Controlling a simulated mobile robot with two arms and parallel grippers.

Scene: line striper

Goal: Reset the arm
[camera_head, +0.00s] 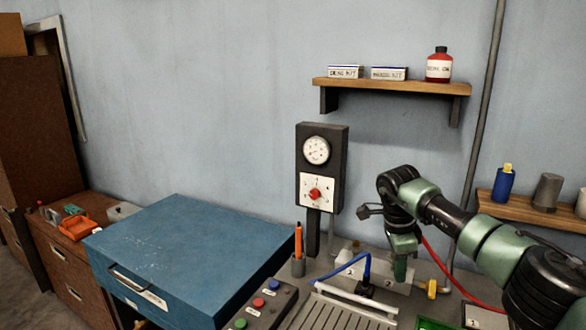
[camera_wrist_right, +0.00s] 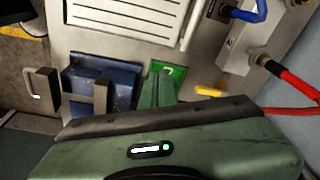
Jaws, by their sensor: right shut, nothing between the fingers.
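My right arm (camera_head: 490,243) comes in from the right in the head view, bent over the grey workbench. Its green right gripper (camera_head: 400,270) points down above the bench, in front of the wall. The jaws are shut with nothing between them. In the wrist view the closed green fingers (camera_wrist_right: 157,86) overlap the edge of a green numbered plate (camera_wrist_right: 170,70) below; contact cannot be told. My left gripper is not in view.
Close to the gripper are a blue hose (camera_head: 349,263), a red hose (camera_head: 455,275) and a yellow handle (camera_head: 432,289). A gauge panel (camera_head: 307,165) stands behind. A large blue case (camera_head: 185,255) is at left. Shelves (camera_head: 390,87) hang on the wall.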

